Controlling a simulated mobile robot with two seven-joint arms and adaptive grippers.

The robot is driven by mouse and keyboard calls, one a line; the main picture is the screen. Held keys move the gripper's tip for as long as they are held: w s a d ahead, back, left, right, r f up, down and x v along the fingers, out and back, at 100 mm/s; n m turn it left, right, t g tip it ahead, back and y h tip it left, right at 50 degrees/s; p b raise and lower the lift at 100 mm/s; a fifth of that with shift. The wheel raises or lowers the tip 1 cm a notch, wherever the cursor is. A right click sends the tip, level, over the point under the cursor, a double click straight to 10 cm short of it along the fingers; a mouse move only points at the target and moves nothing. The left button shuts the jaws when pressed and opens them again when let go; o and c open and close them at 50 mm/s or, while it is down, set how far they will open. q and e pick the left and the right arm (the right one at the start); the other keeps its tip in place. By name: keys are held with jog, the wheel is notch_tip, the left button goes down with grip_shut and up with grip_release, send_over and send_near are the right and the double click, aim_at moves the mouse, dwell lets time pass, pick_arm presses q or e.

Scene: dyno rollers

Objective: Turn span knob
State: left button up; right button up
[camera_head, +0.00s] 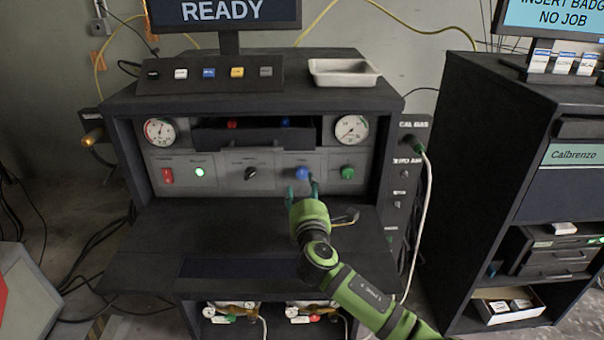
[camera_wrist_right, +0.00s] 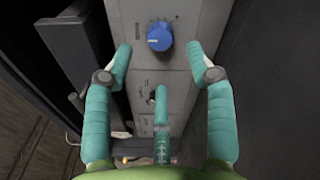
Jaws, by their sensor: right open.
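A blue knob (camera_head: 302,173) sits on the grey front panel of the bench; its small label is not readable. A green knob (camera_head: 347,172) is to its right and a black knob (camera_head: 251,173) to its left. My right gripper (camera_head: 302,187) is open, its teal fingers pointing at the panel just below the blue knob. In the right wrist view the blue knob (camera_wrist_right: 159,36) lies ahead, between and slightly beyond the open fingertips (camera_wrist_right: 160,54). The fingers look apart from it. My left gripper is not in view.
Two gauges (camera_head: 159,131) (camera_head: 351,128) flank a dark drawer (camera_head: 250,139) above. The dark worktop (camera_head: 180,230) below is mostly clear. A white cable (camera_head: 424,215) hangs at right.

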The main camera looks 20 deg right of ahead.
aim_at(303, 174)
jog(key=shift+x, duration=2.9)
jog(key=shift+c, duration=0.4)
jog(key=shift+d, duration=0.1)
grip_shut()
